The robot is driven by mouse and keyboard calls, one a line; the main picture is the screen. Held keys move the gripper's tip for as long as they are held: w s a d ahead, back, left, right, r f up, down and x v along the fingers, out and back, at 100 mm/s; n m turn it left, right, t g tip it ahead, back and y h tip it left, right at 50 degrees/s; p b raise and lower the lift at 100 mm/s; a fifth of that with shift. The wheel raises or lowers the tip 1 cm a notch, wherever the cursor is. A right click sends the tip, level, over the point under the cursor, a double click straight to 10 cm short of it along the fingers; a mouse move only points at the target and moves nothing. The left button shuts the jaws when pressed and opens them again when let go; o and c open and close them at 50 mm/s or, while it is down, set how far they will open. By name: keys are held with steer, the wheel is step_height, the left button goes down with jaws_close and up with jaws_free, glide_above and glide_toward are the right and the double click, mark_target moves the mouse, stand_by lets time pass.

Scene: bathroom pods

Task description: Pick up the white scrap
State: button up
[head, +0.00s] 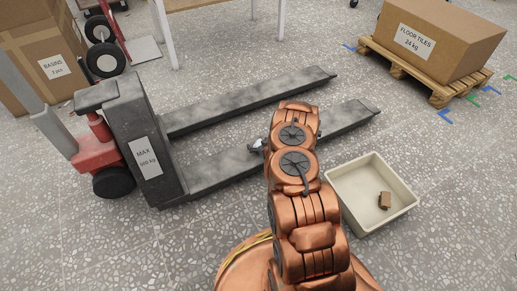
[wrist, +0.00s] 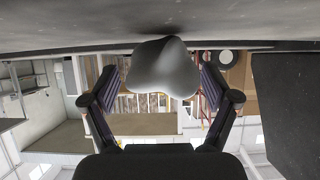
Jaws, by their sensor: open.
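The white scrap (wrist: 162,68) is a pale grey-white, rounded, crumpled lump in the wrist view. My gripper (wrist: 158,88) is open, with one finger on each side of the scrap. Gaps show beside the lump, and I cannot tell whether either finger touches it. In the head view a small pale bit (head: 257,144) shows at the left of my arm, by the near fork; it may be the scrap. My arm hides the gripper there.
A pallet jack (head: 150,150) stands at left, its two forks (head: 240,105) reaching right past my arm. A white bin (head: 361,200) with a brown scrap (head: 384,200) in it stands to the right of my arm. A boxed pallet (head: 440,92) is at far right.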

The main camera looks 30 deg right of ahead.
steer(key=c, duration=1.2)
steer(key=shift+o, duration=0.2)
